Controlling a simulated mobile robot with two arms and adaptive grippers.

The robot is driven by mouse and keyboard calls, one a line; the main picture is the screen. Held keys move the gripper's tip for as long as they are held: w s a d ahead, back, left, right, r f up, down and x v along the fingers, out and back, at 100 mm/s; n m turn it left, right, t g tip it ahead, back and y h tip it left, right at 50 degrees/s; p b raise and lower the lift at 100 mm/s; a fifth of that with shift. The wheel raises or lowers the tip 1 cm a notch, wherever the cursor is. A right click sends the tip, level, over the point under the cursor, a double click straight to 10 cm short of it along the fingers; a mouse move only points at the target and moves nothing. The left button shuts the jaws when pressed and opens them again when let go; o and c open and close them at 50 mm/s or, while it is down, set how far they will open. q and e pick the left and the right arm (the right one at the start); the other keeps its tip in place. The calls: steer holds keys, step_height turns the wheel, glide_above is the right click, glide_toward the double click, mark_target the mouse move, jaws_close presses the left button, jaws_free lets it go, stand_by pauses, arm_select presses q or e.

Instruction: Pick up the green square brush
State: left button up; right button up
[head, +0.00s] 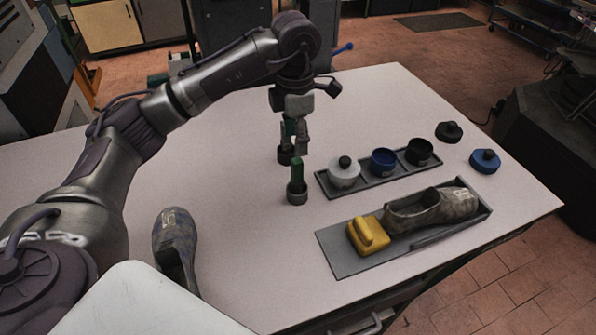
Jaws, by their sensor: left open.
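I cannot tell which of the two is the square brush. My left gripper (294,149) points down, open, its fingers around or right beside the rear green piece and behind the front handle. The fingers partly hide the rear piece; contact cannot be made out. My right gripper is not in view.
A tray (336,258) at the front right holds a yellow block-like piece (368,236) and a shoe (432,207). Behind it, a rack (362,183) holds white, blue and black jars. Two lids lie at right. Another shoe (175,243) stands front left. The table's back middle is clear.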

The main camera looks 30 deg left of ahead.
mark_target(297, 161)
arm_select(q)
step_height(297, 161, down, 4)
steer(key=shift+s+f+p, duration=0.1)
steer(key=shift+f+p, duration=0.1)
steer(key=shift+p, duration=0.35)
steer(key=shift+f, duration=0.35)
steer(key=shift+w+d+f+p, duration=0.1)
steer(key=shift+f+p, duration=0.5)
steer(key=shift+p, duration=0.05)
steer(key=shift+w+d+f+p, duration=0.1)
steer(key=shift+f+p, duration=0.45)
steer(key=shift+p, duration=0.05)
step_height(297, 161, down, 2)
steer(key=shift+a+f+p, duration=0.1)
steer(key=shift+f+p, duration=0.1)
steer(key=shift+p, duration=0.2)
steer(key=shift+f, duration=0.4)
jaws_close()
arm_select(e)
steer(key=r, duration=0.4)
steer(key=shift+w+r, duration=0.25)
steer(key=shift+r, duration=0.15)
